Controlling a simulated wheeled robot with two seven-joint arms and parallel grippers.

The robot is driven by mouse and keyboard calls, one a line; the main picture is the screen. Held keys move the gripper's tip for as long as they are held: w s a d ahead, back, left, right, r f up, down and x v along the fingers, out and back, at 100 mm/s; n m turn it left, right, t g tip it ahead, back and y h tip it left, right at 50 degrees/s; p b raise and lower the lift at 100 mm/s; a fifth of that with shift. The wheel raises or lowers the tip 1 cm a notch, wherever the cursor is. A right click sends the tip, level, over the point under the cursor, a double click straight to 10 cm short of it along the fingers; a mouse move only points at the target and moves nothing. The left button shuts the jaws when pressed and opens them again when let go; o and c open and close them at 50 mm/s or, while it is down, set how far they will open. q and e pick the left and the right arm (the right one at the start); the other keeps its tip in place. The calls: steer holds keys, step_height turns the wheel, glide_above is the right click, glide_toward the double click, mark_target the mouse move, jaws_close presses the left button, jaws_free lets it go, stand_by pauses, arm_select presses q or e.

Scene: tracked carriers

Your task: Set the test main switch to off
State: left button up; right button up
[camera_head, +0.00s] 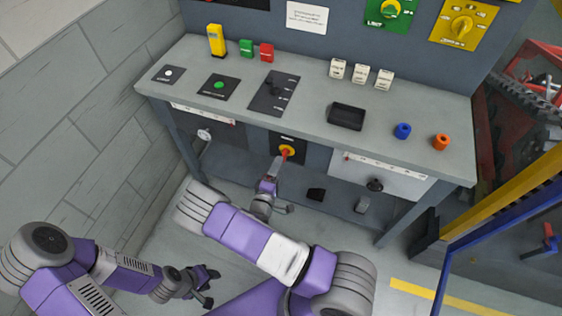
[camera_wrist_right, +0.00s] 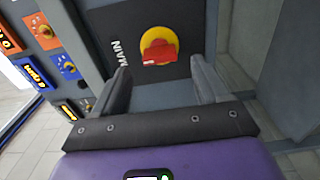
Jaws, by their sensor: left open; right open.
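The main switch (camera_head: 288,151) is a red handle on a yellow disc, set on a black plate under the bench top. In the right wrist view the switch (camera_wrist_right: 159,46) sits beside the word MAIN, and its red handle lies across the picture. My right gripper (camera_head: 276,168) is close in front of the switch. In the wrist view its open fingers (camera_wrist_right: 160,78) stand either side of the handle's line, with nothing between them. Contact with the handle is not visible. My left gripper (camera_head: 207,284) is open and empty, low over the floor.
A white panel (camera_head: 385,178) with a black knob is right of the switch. A blue-framed barrier (camera_head: 500,215) stands at the right.

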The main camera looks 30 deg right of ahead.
steer(key=v, duration=0.3)
steer(key=shift+s+a, duration=0.25)
steer(key=shift+s, duration=0.05)
steer(key=s+a+f+m+g+y+p, duration=0.2)
steer(key=s+f+m+g+y, duration=0.4)
steer(key=f, duration=0.5)
steer(key=s+a+r+m+g+y+p, duration=0.1)
steer(key=s+a+r+m+g+y, duration=0.3)
steer(key=s+a+y, duration=0.6)
steer(key=shift+s+a+m+g+y, duration=0.3)
steer(key=shift+s+a+g+y, duration=0.15)
steer(key=shift+a+y, duration=0.45)
steer(key=shift+d, duration=0.2)
